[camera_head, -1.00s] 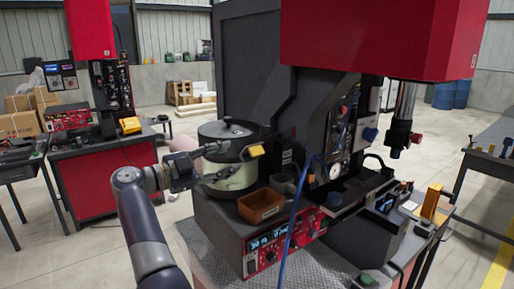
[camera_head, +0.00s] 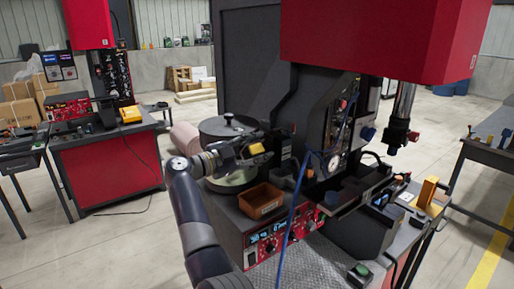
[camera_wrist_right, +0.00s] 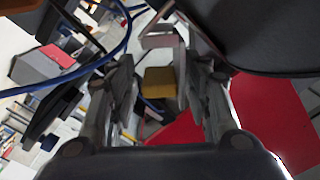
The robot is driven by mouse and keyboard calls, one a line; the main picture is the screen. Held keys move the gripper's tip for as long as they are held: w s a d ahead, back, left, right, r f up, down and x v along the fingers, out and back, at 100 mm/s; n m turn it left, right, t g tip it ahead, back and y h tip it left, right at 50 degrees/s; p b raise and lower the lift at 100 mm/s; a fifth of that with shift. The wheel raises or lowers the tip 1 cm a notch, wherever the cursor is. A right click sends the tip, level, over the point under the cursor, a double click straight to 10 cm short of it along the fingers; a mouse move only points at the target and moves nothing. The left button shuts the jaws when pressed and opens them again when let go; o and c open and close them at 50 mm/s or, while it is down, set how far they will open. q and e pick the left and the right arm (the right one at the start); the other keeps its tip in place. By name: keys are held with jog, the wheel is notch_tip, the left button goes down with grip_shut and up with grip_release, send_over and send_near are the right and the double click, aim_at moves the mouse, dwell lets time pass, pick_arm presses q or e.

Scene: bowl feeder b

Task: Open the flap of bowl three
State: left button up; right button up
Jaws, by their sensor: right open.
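The bowl feeder (camera_head: 236,181) stands on the bench left of the machine, its pale green body partly hidden behind my right arm. Its round dark lid (camera_head: 226,127) has a small knob on top. I cannot read a bowl number or make out the flap's edge. My right gripper (camera_head: 256,151) is open at the lid's front right edge. A yellow block (camera_head: 256,148) shows at its fingertips. In the right wrist view the yellow block (camera_wrist_right: 158,82) lies between the spread fingers; contact cannot be told. A dark rounded body (camera_wrist_right: 275,35) fills the upper right there. My left gripper is out of view.
A brown bin (camera_head: 262,200) sits close in front of the bowl. A blue cable (camera_head: 291,215) hangs in front of the machine. A red control panel (camera_head: 275,238) is below the bin. A red cabinet (camera_head: 110,170) stands at the left, with free floor before it.

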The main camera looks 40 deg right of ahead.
jog(key=c, duration=1)
jog(key=shift+f, duration=0.15)
jog(key=shift+s+f+m+b, duration=0.15)
jog(key=shift+f+m+b, duration=0.15)
jog(key=shift+b, duration=0.35)
jog(key=shift+s+a+f+m+b, duration=0.1)
jog(key=shift+s+f+m+b, duration=0.35)
jog(key=shift+m+b, duration=1.35)
jog(key=shift+s+d+f+m+b, duration=0.1)
jog(key=shift+f+m+b, duration=0.5)
jog(key=shift+m+b, duration=1.2)
jog(key=shift+s+a+f+m+b, duration=0.1)
jog(key=shift+s+f+m+b, duration=0.45)
jog(key=shift+b, duration=2)
jog(key=shift+w+m, duration=0.25)
jog(key=shift+m, duration=0.2)
